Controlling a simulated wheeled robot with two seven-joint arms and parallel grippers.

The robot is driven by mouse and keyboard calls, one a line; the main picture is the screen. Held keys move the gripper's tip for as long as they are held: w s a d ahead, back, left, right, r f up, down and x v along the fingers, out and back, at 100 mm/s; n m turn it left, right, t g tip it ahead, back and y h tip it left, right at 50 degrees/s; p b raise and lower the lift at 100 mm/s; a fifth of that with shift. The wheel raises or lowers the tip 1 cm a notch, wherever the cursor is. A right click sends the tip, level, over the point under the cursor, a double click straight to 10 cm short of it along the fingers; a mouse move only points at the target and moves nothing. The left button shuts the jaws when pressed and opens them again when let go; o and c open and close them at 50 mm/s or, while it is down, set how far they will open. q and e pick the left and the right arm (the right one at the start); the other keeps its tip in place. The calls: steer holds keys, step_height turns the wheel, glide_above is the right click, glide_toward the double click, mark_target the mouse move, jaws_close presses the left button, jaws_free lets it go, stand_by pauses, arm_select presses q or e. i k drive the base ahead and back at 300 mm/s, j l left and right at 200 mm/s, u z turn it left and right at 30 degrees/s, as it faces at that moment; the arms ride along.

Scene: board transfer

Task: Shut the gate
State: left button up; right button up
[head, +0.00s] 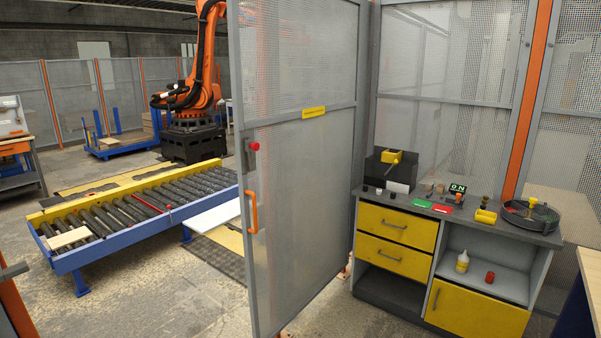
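The gate (300,170) is a tall grey-framed mesh panel in the middle of the head view. It stands open, swung out at an angle toward me, with the gap to its left. It carries an orange handle (252,212) on its free edge, a latch with a red knob (252,147) above that, and a yellow label (313,112). Its lower edge is partly cut off by the frame. Neither of my grippers shows in this view.
A roller conveyor (76,260) lies beyond the opening at left, with an orange robot arm (205,90) behind it. A workbench (395,225) with yellow drawers stands at right, near the gate. Bare concrete floor (180,310) is clear at front left.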

mark_target(324, 277)
steer(key=i+z, duration=0.25)
steer(key=i+j+z, duration=0.1)
steer(key=z, duration=0.15)
steer(key=i+z, duration=0.35)
steer(key=i, duration=0.3)
steer(key=i+j+z, duration=0.1)
steer(key=i+z, duration=0.25)
steer(key=i, duration=0.35)
